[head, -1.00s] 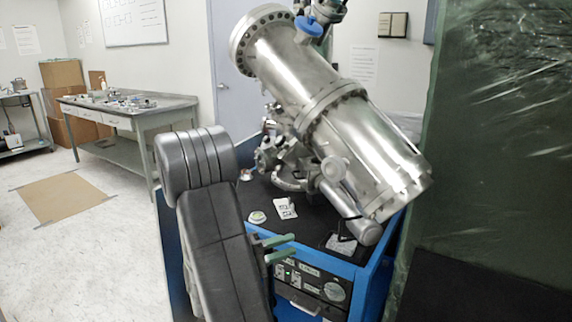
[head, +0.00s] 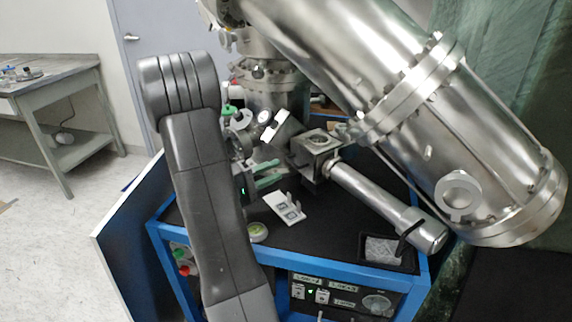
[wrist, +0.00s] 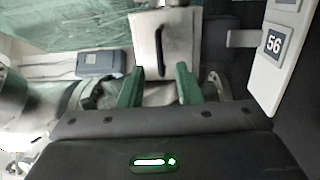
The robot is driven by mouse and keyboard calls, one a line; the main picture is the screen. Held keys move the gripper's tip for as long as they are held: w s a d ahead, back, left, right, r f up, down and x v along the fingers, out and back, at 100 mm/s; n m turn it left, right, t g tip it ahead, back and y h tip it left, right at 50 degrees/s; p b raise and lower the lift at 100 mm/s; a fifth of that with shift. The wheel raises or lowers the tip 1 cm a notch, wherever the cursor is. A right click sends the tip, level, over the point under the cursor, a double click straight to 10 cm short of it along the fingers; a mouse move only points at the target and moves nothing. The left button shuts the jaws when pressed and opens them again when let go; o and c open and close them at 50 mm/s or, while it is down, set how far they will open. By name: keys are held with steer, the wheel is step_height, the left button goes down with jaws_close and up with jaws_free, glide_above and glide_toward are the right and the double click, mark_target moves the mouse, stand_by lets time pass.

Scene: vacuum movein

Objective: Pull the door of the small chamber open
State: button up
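The small chamber (head: 316,155) is a square metal block with a round port on top, in the middle of the head view. In the wrist view its square metal door (wrist: 180,38) faces me, with a dark upright handle (wrist: 159,52). I cannot tell for sure whether the door is fully closed. My gripper (head: 275,174) has green fingers pointing right toward the block, just left of it. In the wrist view my gripper (wrist: 158,82) is open, its fingers on either side of and below the handle, with nothing between them.
A large steel cylinder (head: 400,90) slants above the bench. A metal tube (head: 390,205) runs right from the chamber. The cart has blue edges.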

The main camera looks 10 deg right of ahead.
steer(key=shift+x, duration=2.5)
jaws_close()
